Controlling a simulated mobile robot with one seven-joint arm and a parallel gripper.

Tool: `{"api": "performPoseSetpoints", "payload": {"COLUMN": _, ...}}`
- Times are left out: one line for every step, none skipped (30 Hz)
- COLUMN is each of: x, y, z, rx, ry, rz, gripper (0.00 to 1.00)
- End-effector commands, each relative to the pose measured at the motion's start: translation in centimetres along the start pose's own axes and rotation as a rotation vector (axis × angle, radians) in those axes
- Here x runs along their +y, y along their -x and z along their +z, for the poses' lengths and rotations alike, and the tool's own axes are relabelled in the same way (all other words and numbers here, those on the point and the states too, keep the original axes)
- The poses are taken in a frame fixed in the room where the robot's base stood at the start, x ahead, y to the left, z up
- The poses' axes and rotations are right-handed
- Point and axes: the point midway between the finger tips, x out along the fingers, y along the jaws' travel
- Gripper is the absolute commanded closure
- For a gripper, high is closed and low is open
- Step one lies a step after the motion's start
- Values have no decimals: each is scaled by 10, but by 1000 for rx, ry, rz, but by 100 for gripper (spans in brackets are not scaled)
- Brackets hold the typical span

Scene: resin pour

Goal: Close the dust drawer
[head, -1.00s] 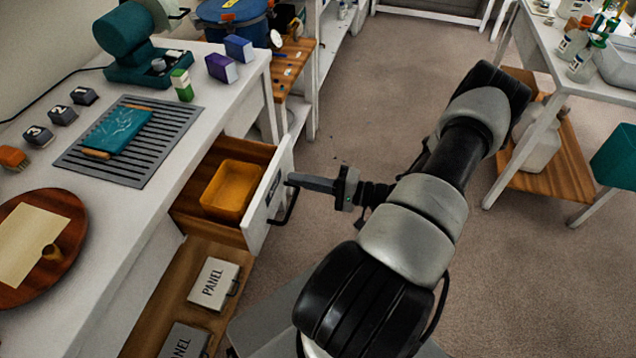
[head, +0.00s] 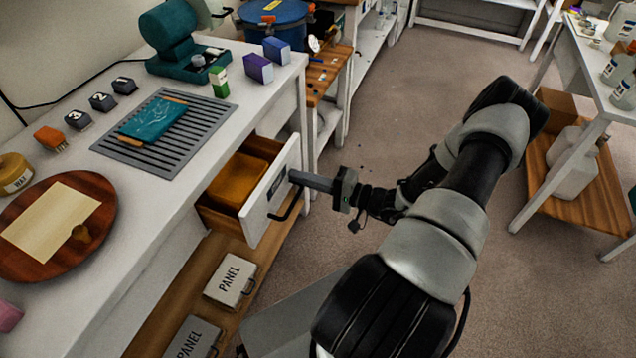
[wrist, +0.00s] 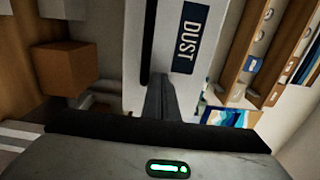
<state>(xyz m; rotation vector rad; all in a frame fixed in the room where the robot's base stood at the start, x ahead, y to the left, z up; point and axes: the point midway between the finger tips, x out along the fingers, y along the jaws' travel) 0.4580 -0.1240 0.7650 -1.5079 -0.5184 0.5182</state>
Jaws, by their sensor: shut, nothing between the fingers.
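The dust drawer (head: 272,203) is partly open under the white workbench, with a white front, a dark handle and an orange-brown bin (head: 236,181) inside. In the wrist view its front carries a label reading DUST (wrist: 187,38). My gripper (head: 294,176) is shut and empty, its fingertips at the drawer front near the label and handle. In the wrist view the closed fingers (wrist: 161,82) reach the front beside the label; whether they press on it I cannot tell.
The workbench (head: 150,215) holds a slotted grey mat (head: 200,130), a round wooden board (head: 100,215) and small boxes. Boxes marked PANEL (head: 230,280) stand on the shelf below the drawer. Open floor (head: 400,100) lies to the right.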

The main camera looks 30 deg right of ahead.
Motion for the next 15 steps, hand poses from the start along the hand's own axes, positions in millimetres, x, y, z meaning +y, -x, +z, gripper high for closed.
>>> {"api": "performPoseSetpoints", "payload": {"x": 0, "y": -15, "z": 2, "rx": -5, "ry": -1, "rz": -4, "gripper": 100}}
{"api": "performPoseSetpoints", "payload": {"x": 1, "y": -23, "z": 2, "rx": -4, "ry": -1, "rz": -3, "gripper": 100}}
{"api": "performPoseSetpoints", "payload": {"x": 1, "y": -33, "z": 2, "rx": -5, "ry": -1, "rz": -3, "gripper": 100}}
{"api": "performPoseSetpoints", "payload": {"x": 0, "y": -41, "z": 2, "rx": -5, "ry": -2, "rz": -3, "gripper": 100}}
{"api": "performPoseSetpoints", "payload": {"x": 1, "y": -48, "z": 2, "rx": -5, "ry": -1, "rz": -2, "gripper": 100}}
{"api": "performPoseSetpoints", "payload": {"x": 0, "y": -58, "z": 2, "rx": -5, "ry": -1, "rz": -3, "gripper": 100}}
{"api": "performPoseSetpoints", "payload": {"x": 0, "y": -65, "z": 2, "rx": -5, "ry": 0, "rz": -3, "gripper": 100}}
{"api": "performPoseSetpoints", "payload": {"x": 0, "y": -72, "z": 2, "rx": -5, "ry": 0, "rz": -2, "gripper": 100}}
{"api": "performPoseSetpoints", "payload": {"x": 0, "y": -81, "z": 2, "rx": -5, "ry": 0, "rz": -3, "gripper": 100}}
{"api": "performPoseSetpoints", "payload": {"x": 0, "y": -87, "z": 2, "rx": -5, "ry": 0, "rz": -3, "gripper": 100}}
{"api": "performPoseSetpoints", "payload": {"x": 1, "y": -93, "z": 2, "rx": -4, "ry": -1, "rz": -2, "gripper": 100}}
{"api": "performPoseSetpoints", "payload": {"x": 1, "y": -101, "z": 2, "rx": -5, "ry": 0, "rz": -1, "gripper": 100}}
{"api": "performPoseSetpoints", "payload": {"x": 0, "y": -106, "z": 1, "rx": -4, "ry": -1, "rz": -2, "gripper": 100}}
{"api": "performPoseSetpoints", "payload": {"x": 0, "y": -111, "z": 1, "rx": -3, "ry": -1, "rz": -2, "gripper": 100}}
{"api": "performPoseSetpoints", "payload": {"x": 0, "y": -117, "z": 2, "rx": -4, "ry": -1, "rz": -1, "gripper": 100}}
